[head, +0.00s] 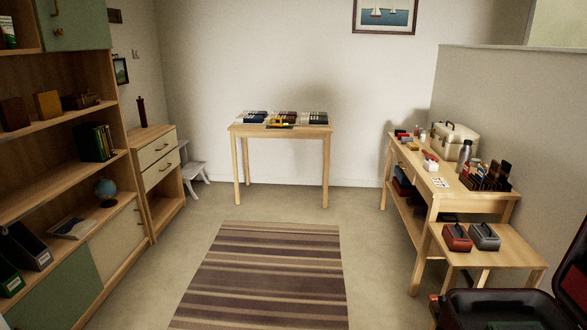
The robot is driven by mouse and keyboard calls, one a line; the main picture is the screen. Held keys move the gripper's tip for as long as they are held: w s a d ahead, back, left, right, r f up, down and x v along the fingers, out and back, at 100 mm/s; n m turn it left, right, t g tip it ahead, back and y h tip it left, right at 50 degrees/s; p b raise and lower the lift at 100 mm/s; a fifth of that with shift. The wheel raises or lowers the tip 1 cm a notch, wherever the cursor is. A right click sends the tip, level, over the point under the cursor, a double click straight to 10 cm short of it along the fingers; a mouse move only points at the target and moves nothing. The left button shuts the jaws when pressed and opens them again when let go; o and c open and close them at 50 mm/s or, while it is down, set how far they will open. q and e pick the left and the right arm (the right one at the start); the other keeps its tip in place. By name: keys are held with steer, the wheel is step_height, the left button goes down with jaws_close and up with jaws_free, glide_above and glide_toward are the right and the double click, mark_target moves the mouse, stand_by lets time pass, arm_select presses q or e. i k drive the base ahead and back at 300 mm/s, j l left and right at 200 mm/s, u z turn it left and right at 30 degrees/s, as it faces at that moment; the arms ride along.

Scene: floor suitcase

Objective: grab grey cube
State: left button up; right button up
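A grey box-like cube (484,237) with a dark strap or handle on top sits on the low wooden bench (505,262) at the right. A similar dark red cube (457,238) stands just left of it. Neither gripper is in the head view, so their state and distance from the cube cannot be seen.
An open dark suitcase (500,308) lies at the bottom right, in front of the bench. A longer wooden table (424,185) with a bottle and case stands behind it. A striped rug (268,275) covers the clear middle floor. Shelves (70,185) line the left.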

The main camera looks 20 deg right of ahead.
mark_target(483, 237)
steer(key=i+l+z, duration=0.2)
steer(key=i+z, duration=0.15)
steer(key=i, duration=0.45)
steer(key=i+z, duration=0.35)
steer(key=i, duration=0.5)
steer(key=i+j, duration=0.15)
steer(key=i, duration=0.35)
steer(key=i+j+z, duration=0.1)
steer(key=i, duration=0.45)
steer(key=i+j, duration=0.15)
steer(key=i, duration=0.35)
